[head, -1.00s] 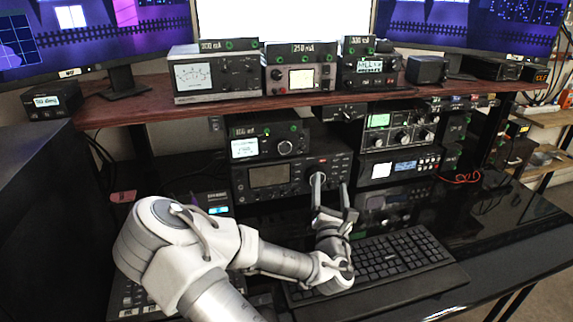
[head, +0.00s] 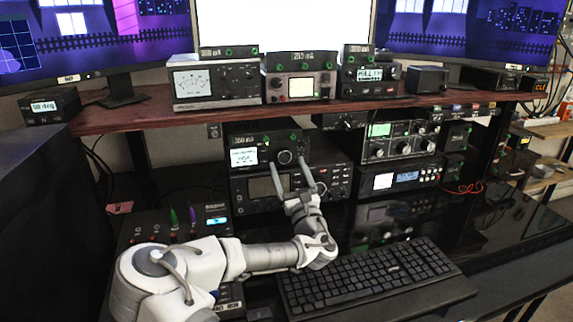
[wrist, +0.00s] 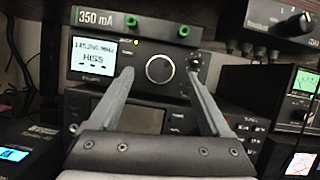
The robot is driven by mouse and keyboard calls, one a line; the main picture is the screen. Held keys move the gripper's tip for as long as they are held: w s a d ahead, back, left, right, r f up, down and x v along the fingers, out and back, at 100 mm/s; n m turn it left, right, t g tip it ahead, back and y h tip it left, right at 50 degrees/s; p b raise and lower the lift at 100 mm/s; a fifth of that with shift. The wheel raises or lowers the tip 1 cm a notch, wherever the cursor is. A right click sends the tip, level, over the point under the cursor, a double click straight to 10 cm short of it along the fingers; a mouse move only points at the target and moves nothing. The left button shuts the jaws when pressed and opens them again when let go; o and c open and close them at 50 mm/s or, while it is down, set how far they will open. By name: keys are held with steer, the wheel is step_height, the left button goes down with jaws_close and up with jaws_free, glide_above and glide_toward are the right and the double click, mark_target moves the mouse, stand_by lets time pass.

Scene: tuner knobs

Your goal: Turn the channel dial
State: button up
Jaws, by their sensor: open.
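A black radio unit (head: 262,139) with a lit screen sits on the larger black radio under the shelf. Its large round dial (head: 285,157) also shows in the wrist view (wrist: 160,69), where the screen reads "HISS". I see no readable channel label on this dial. My gripper (head: 289,164) is open and points up at the dial. In the wrist view my gripper (wrist: 161,73) has one finger on each side of the dial, with visible gaps. I cannot tell how far the fingertips are from the front panel. Nothing is between the fingers.
The larger radio (head: 330,184) is below, partly hidden by my gripper. More equipment (head: 396,137) stands to the right. A wooden shelf (head: 220,113) runs above. A keyboard (head: 370,278) lies in front on the dark desk. A small knob (wrist: 195,66) sits near the right finger.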

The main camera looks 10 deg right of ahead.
mark_target(284, 156)
steer(key=shift+x, duration=1.15)
jaws_close()
